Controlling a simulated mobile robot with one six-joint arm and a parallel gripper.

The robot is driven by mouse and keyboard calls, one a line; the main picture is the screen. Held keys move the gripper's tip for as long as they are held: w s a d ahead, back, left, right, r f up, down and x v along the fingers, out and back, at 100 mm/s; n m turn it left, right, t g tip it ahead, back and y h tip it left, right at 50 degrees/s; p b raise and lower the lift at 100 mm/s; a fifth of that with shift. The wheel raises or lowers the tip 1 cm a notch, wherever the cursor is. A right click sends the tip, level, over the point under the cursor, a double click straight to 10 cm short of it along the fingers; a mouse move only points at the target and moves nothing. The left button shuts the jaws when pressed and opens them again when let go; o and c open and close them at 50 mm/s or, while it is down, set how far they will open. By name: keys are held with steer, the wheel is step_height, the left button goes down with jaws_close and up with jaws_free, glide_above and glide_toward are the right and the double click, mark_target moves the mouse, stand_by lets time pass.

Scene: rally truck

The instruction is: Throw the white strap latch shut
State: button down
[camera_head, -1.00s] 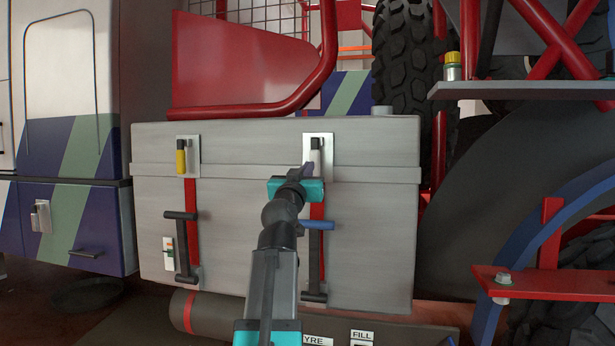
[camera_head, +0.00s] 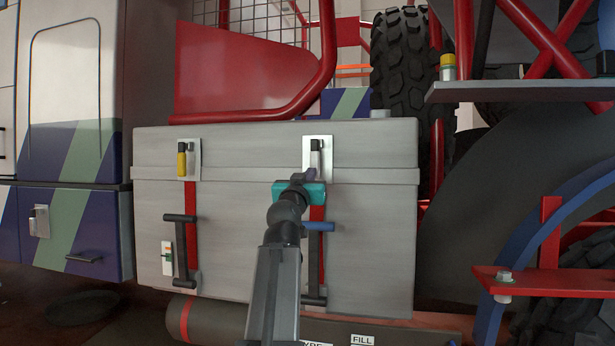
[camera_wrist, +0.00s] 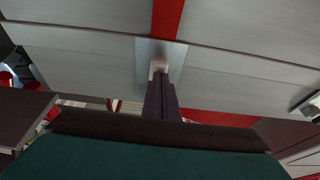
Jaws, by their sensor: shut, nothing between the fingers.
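The white strap latch (camera_head: 316,160) is a white-ended lever on a pale metal plate at the upper right of a grey box. Its lever stands upright in the head view. The red strap (camera_head: 317,213) runs down the box below it. My gripper (camera_head: 309,176) is shut and empty, with its tips just below the white lever. In the wrist view the closed fingers (camera_wrist: 162,95) point at the lever's pale end (camera_wrist: 159,66) on the plate (camera_wrist: 176,52). The tips look very close to it; I cannot tell whether they touch. My wrist hides part of the strap.
The grey box (camera_head: 245,255) fills the middle. A yellow-ended latch (camera_head: 182,161) with its own red strap is on the left. A black handle (camera_head: 181,250) and a blue-gripped handle (camera_head: 318,227) stick out lower down. A red frame (camera_head: 250,113) is above.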

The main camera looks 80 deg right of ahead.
steer(key=shift+d, duration=0.35)
steer(key=a, duration=0.5)
step_height(320, 180, down, 10)
steer(key=a+b, duration=0.1)
steer(key=shift+a, duration=0.35)
stand_by(0.7)
